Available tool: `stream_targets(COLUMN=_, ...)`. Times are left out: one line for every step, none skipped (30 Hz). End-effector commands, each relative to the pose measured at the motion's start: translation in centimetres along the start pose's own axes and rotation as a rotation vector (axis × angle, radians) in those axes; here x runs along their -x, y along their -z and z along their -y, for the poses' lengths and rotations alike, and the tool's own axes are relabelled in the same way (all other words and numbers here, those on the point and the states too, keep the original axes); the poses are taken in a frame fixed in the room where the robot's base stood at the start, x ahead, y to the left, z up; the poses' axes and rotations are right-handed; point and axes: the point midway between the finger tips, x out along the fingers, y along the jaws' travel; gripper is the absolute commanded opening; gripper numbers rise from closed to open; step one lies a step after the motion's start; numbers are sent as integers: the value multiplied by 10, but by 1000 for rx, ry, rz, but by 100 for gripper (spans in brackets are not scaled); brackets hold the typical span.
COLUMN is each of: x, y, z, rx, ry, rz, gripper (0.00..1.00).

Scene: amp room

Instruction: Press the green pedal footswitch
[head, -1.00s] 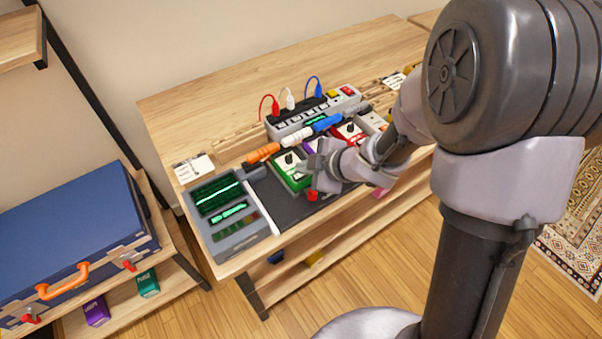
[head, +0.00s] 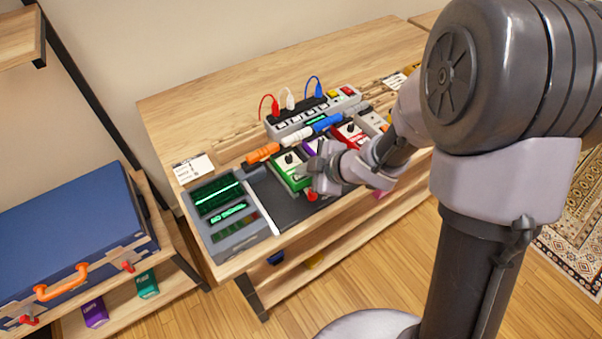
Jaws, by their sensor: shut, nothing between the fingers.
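The green pedal (head: 290,171) sits on the dark pedalboard on the wooden table, with a black knob on its white upper panel. My gripper (head: 314,186) is shut and empty, pointing down at the right and front part of the green pedal. It hides part of the pedal's lower end, where the footswitch would be. I cannot tell whether the gripper touches the footswitch. A small red piece (head: 311,196) shows just below the gripper tip.
A purple pedal (head: 312,144), a red pedal (head: 350,131) and a grey pedal (head: 372,122) stand to the right. A grey unit with green screens (head: 229,213) stands left. A power strip (head: 310,112) and orange (head: 262,153) and blue plugs (head: 326,122) lie behind.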

Motion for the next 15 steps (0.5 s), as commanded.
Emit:
stream_targets(x=0, y=0, z=0, rx=-1, ry=1, rz=1, gripper=0)
stream_targets(x=0, y=0, z=0, rx=-1, ry=1, rz=1, gripper=0)
stream_targets(x=0, y=0, z=0, rx=-1, ry=1, rz=1, gripper=0)
stream_targets(x=1, y=0, z=0, rx=-1, ry=1, rz=1, gripper=0)
stream_targets(x=1, y=1, z=-1, rx=-1, ry=1, rz=1, gripper=0)
stream_targets(x=3, y=2, z=-2, rx=-1, ry=1, rz=1, gripper=0)
stream_targets(x=4, y=2, z=-2, rx=-1, ry=1, rz=1, gripper=0)
stream_targets(x=5, y=4, z=-3, rx=-1, ry=1, rz=1, gripper=0)
stream_targets(x=7, y=5, z=-5, rx=-1, ry=1, rz=1, gripper=0)
stream_targets(x=8, y=6, z=-6, rx=-1, ry=1, rz=1, gripper=0)
stream_targets(x=10, y=7, z=-7, rx=-1, ry=1, rz=1, gripper=0)
stream_targets(x=11, y=8, z=-8, rx=-1, ry=1, rz=1, gripper=0)
stream_targets(x=12, y=9, z=-9, rx=-1, ry=1, rz=1, gripper=0)
stream_targets(x=13, y=9, z=-9, rx=-1, ry=1, rz=1, gripper=0)
stream_targets(x=13, y=9, z=-9, rx=-1, ry=1, rz=1, gripper=0)
